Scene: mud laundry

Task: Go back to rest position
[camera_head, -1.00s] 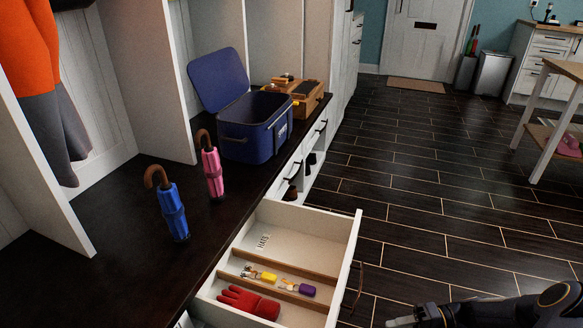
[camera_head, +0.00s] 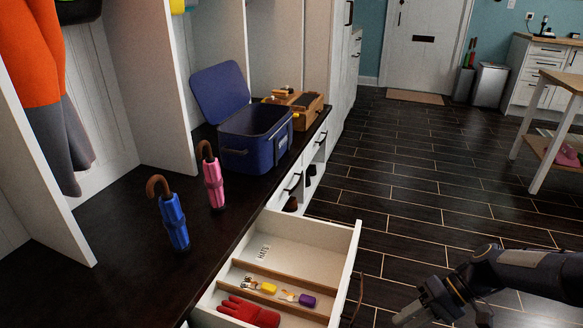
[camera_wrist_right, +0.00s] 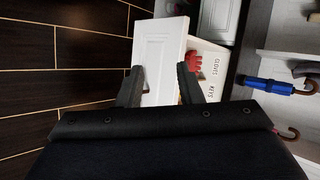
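My right gripper (camera_head: 418,312) is at the lower right of the head view, over the dark floor and to the right of the open drawer. In the right wrist view its two fingers (camera_wrist_right: 160,84) are spread apart with nothing between them. The drawer front and the drawer lie beyond the fingers there. My left gripper is in neither view.
The white drawer (camera_head: 354,262) stands open, holding a red glove (camera_head: 250,312) and small keyed items. A blue umbrella (camera_head: 174,222), a pink umbrella (camera_head: 214,185) and an open blue cooler (camera_head: 250,150) stand on the dark bench.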

